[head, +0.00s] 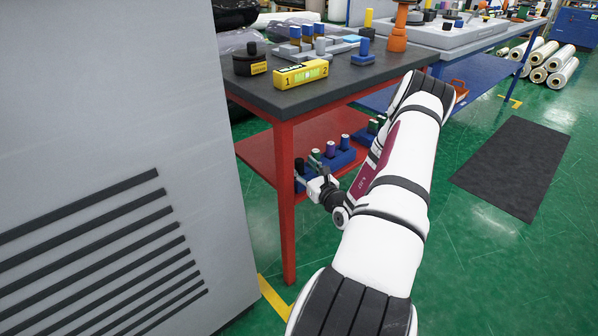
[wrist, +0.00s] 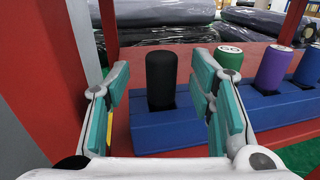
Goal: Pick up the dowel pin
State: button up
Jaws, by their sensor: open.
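Several upright cylindrical pins stand in a blue holder (wrist: 172,132) on the lower red shelf. In the wrist view a black pin (wrist: 161,84) is at the left end, then a green pin with a white-marked top (wrist: 229,62), a purple pin (wrist: 273,68) and a blue pin (wrist: 309,66). I cannot tell which one is called the dowel pin. My gripper (wrist: 162,98) is open, its teal-padded fingers to either side of the black pin in that view, with gaps showing on both sides. In the head view my gripper (head: 312,186) reaches the near end of the row of pins.
A red table leg (head: 286,200) stands close left of my gripper, and the dark tabletop (head: 345,78) lies above the shelf. A grey cabinet (head: 100,180) fills the left. A black mat (head: 515,165) lies on the green floor. Wrapped rolls (wrist: 165,12) lie behind the shelf.

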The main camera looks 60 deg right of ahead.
aim_at(302, 166)
jog(key=shift+b+x, duration=0.4)
jog(key=shift+x, duration=1.15)
jog(key=shift+d, duration=0.1)
jog(key=shift+c, duration=0.4)
grip_shut()
jog(key=shift+r, duration=0.1)
